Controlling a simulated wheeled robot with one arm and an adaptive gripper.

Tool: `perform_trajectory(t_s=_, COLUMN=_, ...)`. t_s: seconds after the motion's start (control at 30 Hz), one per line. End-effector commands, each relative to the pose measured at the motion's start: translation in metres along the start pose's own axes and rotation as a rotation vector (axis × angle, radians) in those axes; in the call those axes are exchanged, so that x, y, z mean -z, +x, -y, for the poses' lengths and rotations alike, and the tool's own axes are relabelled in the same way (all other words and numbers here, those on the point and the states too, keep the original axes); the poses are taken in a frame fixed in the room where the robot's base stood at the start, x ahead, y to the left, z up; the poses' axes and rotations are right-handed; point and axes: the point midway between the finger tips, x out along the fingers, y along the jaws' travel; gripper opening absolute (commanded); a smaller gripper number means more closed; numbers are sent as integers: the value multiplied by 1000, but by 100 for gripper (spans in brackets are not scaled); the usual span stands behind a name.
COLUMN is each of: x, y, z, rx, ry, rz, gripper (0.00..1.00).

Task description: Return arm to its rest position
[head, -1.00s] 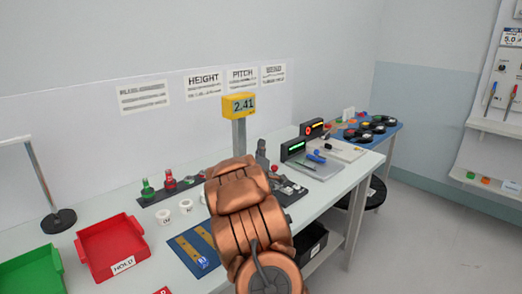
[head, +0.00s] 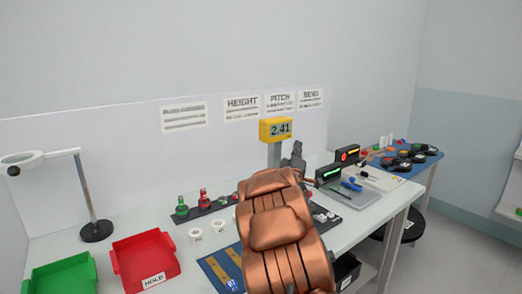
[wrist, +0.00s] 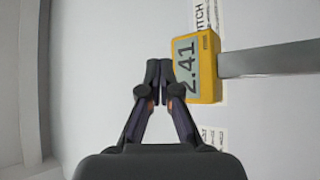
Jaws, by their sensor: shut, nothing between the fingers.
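My copper-coloured arm (head: 283,235) rises over the front of the white workbench (head: 195,275). My gripper (wrist: 159,66) is shut and empty in the wrist view, its two dark fingertips together. In the head view its grey end (head: 297,150) shows just right of the yellow display (head: 276,129). The display reads 2.41 and sits on a grey post. In the wrist view the display (wrist: 208,66) appears sideways, right of the fingertips. The arm hides part of the bench behind it.
A red HOLD tray (head: 145,258) and a green tray (head: 62,277) stand at left, near a magnifier lamp (head: 95,230). Green and red knobbed pieces (head: 181,208) and white rolls (head: 196,236) lie mid-bench. A blue table (head: 420,160) stands beyond at right.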

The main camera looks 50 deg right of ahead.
Motion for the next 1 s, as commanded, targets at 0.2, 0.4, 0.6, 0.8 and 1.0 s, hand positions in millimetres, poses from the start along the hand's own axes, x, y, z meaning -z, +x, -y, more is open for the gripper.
perform_trajectory(t_s=0.2, x=0, y=0, z=0, rx=0, ry=0, rz=0, gripper=0)
perform_trajectory(t_s=0.4, x=3, y=0, z=0, rx=8, ry=6, rz=0, gripper=0)
perform_trajectory(t_s=0.6, x=37, y=-12, z=14, rx=160, ry=106, rz=31, gripper=0)
perform_trajectory(t_s=0.8, x=85, y=-50, z=38, rx=406, ry=241, rz=95, gripper=0)
perform_trajectory(t_s=1.0, x=135, y=-116, z=54, rx=683, ry=366, rz=193, gripper=0)
